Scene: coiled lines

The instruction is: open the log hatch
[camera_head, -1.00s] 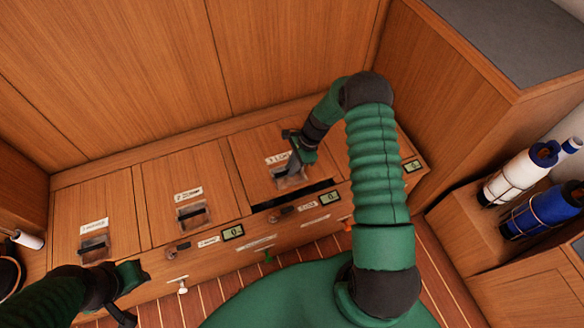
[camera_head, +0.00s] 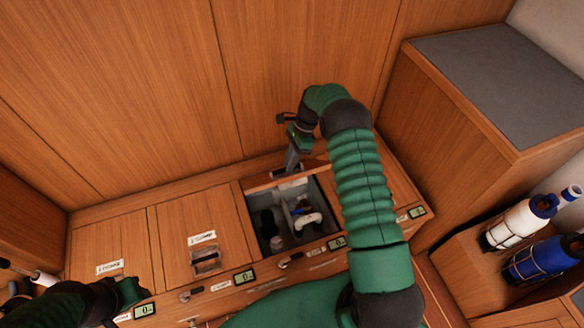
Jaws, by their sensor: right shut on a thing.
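The log hatch (camera_head: 262,182) is the third lid from the left in the wooden bench. It is tilted up toward the back wall and shows as a narrow strip. Its label is hidden in this view. The opening beneath it shows a grey compartment (camera_head: 277,237) with a white fitting (camera_head: 306,219) and dark parts inside. My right gripper (camera_head: 292,166) is shut on the hatch's pull at the raised lid, behind the opening. My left gripper (camera_head: 128,292) is low at the left, over the bench front; its fingers are too unclear to judge.
Two closed lids (camera_head: 206,250) (camera_head: 108,252) with labels lie left of the opening. Small displays (camera_head: 243,276) and latches line the bench front. A tall wooden cabinet (camera_head: 455,150) and strapped white and blue bottles (camera_head: 540,259) stand at the right. The wooden wall is close behind the lid.

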